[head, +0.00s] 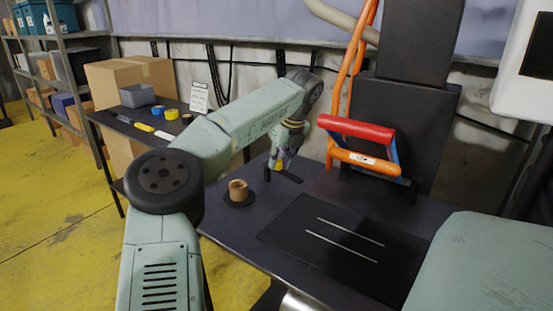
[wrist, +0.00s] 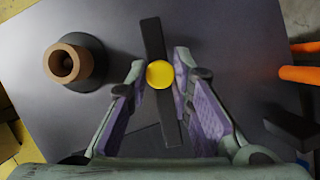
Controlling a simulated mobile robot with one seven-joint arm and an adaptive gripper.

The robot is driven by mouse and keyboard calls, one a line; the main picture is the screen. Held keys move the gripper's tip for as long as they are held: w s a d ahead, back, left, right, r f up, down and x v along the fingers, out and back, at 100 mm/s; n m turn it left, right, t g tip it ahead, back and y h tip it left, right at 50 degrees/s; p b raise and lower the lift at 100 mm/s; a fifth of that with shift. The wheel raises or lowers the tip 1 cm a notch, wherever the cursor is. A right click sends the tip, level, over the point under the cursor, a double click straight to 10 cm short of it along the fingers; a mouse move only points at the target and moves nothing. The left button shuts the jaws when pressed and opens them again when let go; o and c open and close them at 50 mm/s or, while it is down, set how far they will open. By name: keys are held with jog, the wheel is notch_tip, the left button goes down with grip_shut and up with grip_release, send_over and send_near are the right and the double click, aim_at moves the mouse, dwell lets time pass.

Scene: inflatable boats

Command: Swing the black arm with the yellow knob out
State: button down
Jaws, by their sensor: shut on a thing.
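The black arm (wrist: 152,35) is a flat bar that runs up and down the wrist view under my gripper. The round yellow knob (wrist: 160,74) stands on it near the middle. My gripper (wrist: 161,68) has a finger on each side of the knob and is shut on it. In the head view my gripper (head: 281,158) points down over the dark table, the knob (head: 279,165) shows at its fingertips, and part of the black arm (head: 289,177) shows beside them. The arm's pivot cannot be made out.
A brown ring-shaped piece on a dark round base (head: 238,197) stands just left of my gripper. A red and orange handled frame (head: 360,140) stands to the right. A black mat with two thin rods (head: 300,250) lies in front. A side table (head: 150,130) holds tape and a bin.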

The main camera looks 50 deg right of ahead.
aim_at(289, 177)
jog(key=shift+s+f, duration=0.2)
jog(key=c, duration=1.4)
grip_release()
jog(key=shift+w+d+r, duration=0.1)
jog(key=shift+r, duration=0.3)
jog(key=v, duration=1.1)
jog(key=shift+r, duration=0.25)
